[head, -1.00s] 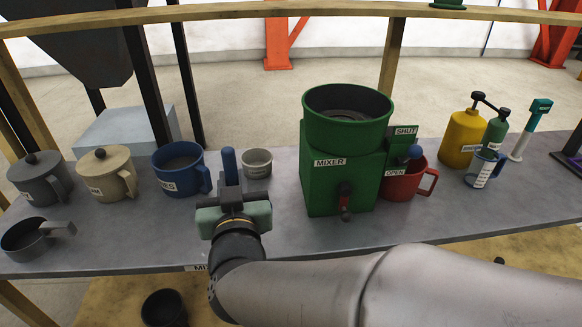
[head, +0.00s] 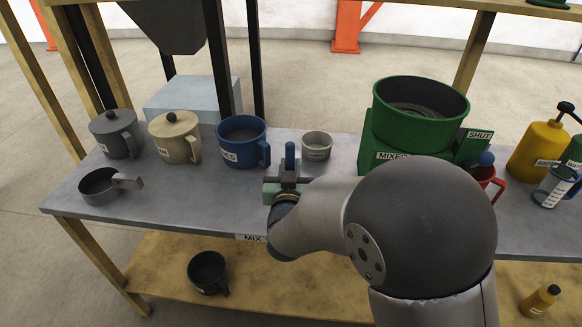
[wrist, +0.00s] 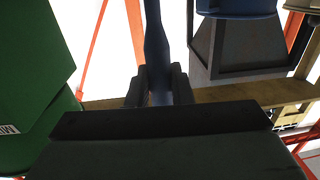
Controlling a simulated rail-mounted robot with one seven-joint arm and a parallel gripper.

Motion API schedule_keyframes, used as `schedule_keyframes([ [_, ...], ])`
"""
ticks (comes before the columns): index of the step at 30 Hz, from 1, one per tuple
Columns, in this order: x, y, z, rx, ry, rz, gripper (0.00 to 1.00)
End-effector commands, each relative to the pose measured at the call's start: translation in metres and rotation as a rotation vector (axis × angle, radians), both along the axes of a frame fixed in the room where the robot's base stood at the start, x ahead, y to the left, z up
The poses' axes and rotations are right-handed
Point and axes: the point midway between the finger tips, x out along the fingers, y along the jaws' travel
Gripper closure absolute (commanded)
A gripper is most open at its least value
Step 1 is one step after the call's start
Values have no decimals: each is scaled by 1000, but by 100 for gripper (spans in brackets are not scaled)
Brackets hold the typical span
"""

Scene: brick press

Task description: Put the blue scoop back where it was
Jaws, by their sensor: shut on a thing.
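The blue scoop shows as an upright blue handle (head: 290,157) between the fingers of my gripper (head: 289,179). My gripper is shut on it above the front part of the bench, in front of the gap between the blue mug (head: 240,146) and the small grey cup (head: 317,146). In the wrist view the blue handle (wrist: 156,45) runs up from between the two dark fingers (wrist: 158,88). The scoop's bowl cannot be made out in either view.
A grey lidded pot (head: 116,136), a tan lidded pot (head: 174,140) and a grey pan (head: 100,192) stand on the left of the bench. The green mixer (head: 385,125) is right of my gripper. A dark pot (head: 207,273) sits on the lower shelf.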

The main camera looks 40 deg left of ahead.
Motion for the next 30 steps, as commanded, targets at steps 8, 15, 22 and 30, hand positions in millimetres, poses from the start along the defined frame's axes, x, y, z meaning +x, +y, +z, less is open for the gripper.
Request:
schedule_keyframes([
  [8, 0, 0, -3, 1, -2, 0, 100],
  [15, 0, 0, -6, 1, 0, 1, 59],
  [22, 0, 0, -5, 1, 0, 1, 59],
  [30, -20, -11, -4, 1, 0, 4, 59],
])
